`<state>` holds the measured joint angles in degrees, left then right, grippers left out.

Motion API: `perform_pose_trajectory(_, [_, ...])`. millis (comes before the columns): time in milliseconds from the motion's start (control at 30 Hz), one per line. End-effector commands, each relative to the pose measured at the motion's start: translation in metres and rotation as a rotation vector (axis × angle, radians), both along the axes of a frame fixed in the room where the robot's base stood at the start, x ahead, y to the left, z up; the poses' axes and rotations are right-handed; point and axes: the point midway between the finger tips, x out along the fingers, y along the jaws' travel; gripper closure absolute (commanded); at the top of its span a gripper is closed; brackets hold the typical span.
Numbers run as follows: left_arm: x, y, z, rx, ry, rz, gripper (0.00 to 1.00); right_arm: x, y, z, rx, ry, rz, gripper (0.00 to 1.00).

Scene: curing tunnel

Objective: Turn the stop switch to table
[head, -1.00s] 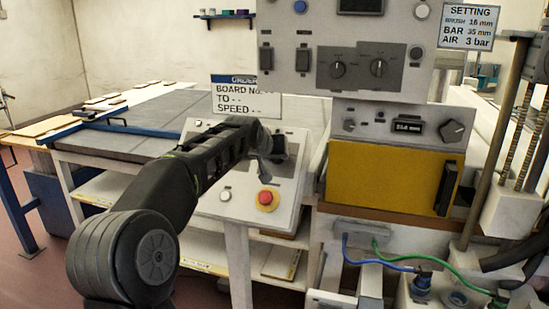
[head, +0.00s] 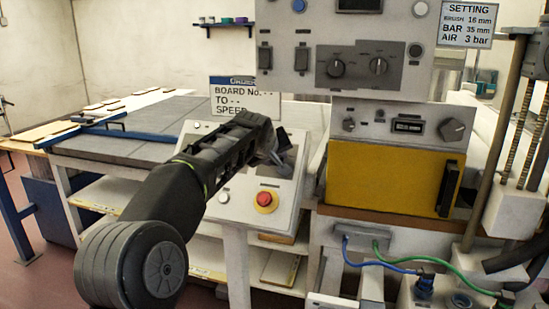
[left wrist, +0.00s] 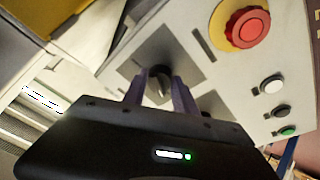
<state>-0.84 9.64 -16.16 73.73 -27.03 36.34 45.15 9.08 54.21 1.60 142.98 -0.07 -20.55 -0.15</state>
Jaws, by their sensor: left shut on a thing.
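A sloped light-grey control panel (head: 238,208) stands in the middle of the head view. My left gripper (head: 282,150) is at its upper right part, where my arm hides much of the panel. In the left wrist view my left gripper (left wrist: 160,98) has its two fingers on either side of a dark rotary knob (left wrist: 160,78) on a grey plate, and is shut on it. I cannot read the knob's labels or its position. A second dark plate beside it is mostly hidden behind a finger. My right gripper is not in view.
A red stop button on a yellow ring (head: 265,200) and a white button (head: 224,197) sit below the gripper. An order board (head: 232,100) stands behind the panel. A yellow-fronted machine (head: 385,180) is close on the right, a grey table (head: 150,125) on the left.

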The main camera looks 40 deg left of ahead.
Motion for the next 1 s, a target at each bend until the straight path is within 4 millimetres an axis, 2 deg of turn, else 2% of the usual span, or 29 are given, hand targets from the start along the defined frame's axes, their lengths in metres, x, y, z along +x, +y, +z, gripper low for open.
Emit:
perform_pose_trajectory(100, [0.0,0.0,-0.001,-0.003,0.001,0.0,1.0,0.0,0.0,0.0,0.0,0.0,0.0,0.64])
perform_pose_trajectory(133, [0.0,0.0,-0.001,-0.003,0.001,0.0,0.64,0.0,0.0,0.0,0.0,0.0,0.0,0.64])
perform_pose_trajectory(367, [0.0,0.0,0.0,-0.001,0.0,0.0,0.45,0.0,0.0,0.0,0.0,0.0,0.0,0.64])
perform_pose_trajectory(733, [-0.004,-0.002,0.003,-0.001,-0.002,-0.001,0.45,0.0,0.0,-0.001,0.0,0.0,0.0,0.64])
perform_pose_trajectory(1000, [-0.033,-0.015,0.024,-0.002,-0.003,-0.002,0.45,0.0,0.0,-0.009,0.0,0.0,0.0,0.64])
